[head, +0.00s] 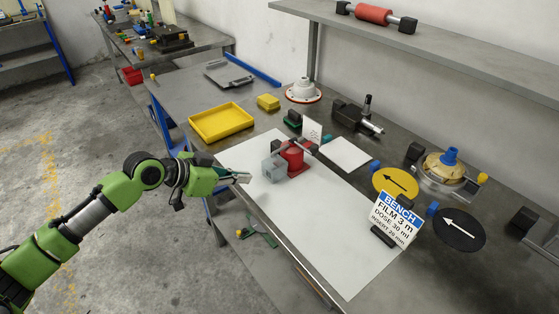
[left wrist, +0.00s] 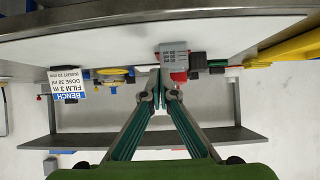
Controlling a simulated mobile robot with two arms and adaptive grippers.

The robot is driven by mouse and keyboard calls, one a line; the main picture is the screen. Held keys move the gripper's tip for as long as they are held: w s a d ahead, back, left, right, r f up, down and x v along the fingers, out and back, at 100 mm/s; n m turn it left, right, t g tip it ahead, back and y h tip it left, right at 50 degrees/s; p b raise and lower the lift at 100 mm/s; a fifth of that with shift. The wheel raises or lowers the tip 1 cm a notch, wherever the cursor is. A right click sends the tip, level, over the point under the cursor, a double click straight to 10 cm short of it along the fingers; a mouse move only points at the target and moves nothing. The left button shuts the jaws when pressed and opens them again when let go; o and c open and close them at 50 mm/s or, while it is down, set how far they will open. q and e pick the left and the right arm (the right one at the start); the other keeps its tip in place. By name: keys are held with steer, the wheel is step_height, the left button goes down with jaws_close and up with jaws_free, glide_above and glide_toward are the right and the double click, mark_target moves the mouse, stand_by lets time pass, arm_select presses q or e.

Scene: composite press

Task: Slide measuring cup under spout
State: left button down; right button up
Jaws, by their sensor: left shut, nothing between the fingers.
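The measuring cup looks like a small grey, translucent box (head: 274,168) on the white sheet, with printed lines facing my left wrist camera (left wrist: 173,54). A red dispenser (head: 294,156) stands right beside it, farther back; it shows partly behind the cup in the left wrist view (left wrist: 179,76). The spout itself is too small to make out, and I cannot tell whether the cup is under it. My left gripper (head: 244,178) is shut and empty, left of the cup and apart from it. Its fingers (left wrist: 163,95) come together in front of the cup. My right gripper is not in view.
A yellow tray (head: 221,137) and yellow block (head: 268,102) lie behind on the bench. A bench sign (head: 397,219), yellow arrow disc (head: 395,183) and black arrow disc (head: 458,229) stand at right.

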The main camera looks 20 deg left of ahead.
arm_select(q)
steer(key=p, duration=0.3)
glide_above(275, 182)
steer(key=shift+w+r, duration=0.15)
steer(key=shift+w, duration=0.15)
steer(key=shift+f+p, duration=0.35)
steer(key=shift+p, duration=0.15)
steer(key=shift+f+b, duration=0.4)
steer(key=shift+f, duration=0.2)
steer(key=shift+s+f, duration=0.1)
steer(key=shift+s+a+f, duration=0.1)
steer(key=shift+s+a, duration=0.4)
steer(key=shift+s, duration=0.2)
